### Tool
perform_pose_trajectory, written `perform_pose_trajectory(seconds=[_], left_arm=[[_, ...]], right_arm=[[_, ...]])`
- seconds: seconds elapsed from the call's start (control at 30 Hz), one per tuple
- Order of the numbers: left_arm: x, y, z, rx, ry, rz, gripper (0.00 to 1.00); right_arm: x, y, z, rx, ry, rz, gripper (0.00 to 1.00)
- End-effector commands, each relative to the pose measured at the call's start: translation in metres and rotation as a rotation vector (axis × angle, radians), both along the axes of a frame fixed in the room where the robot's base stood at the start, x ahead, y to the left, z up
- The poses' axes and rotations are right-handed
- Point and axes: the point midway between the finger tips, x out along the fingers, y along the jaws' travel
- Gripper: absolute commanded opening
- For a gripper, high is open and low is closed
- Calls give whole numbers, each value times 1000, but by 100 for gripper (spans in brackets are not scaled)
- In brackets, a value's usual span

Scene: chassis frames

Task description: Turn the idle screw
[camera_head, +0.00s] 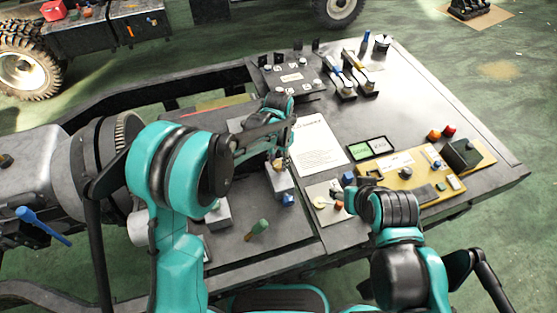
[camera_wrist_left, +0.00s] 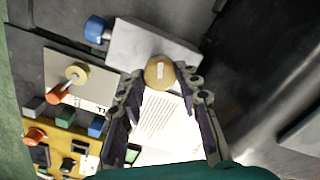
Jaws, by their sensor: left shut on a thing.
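The idle screw, a round brass head with a pale slot, shows in the left wrist view (camera_wrist_left: 159,73) at the edge of a grey metal block (camera_wrist_left: 140,45). My left gripper (camera_wrist_left: 160,78) has its two fingers on either side of the screw head and is shut on it. In the head view my left gripper (camera_head: 277,152) reaches down to the grey block (camera_head: 281,182), and the arm and fingers mostly hide the screw. A blue knob (camera_head: 289,199) sticks out of the block. My right gripper (camera_head: 354,198) is low beside a small light panel; its fingers are unclear.
A yellow control board (camera_head: 405,170) and a green-and-grey display (camera_head: 371,148) lie to the right. A white sheet (camera_head: 317,143) lies behind the block.

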Motion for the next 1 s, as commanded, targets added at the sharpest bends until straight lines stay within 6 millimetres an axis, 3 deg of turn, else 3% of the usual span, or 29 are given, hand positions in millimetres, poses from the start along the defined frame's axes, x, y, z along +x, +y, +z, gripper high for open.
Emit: perform_pose_trajectory(seconds=[0.6, 1.0], left_arm=[[0, 0, 0, 0, 0, 552, 4], [0, 1, 0, 0, 0, 747, 4]], right_arm=[[0, 0, 5, 0, 0, 0, 54], [0, 0, 7, 0, 0, 0, 54]])
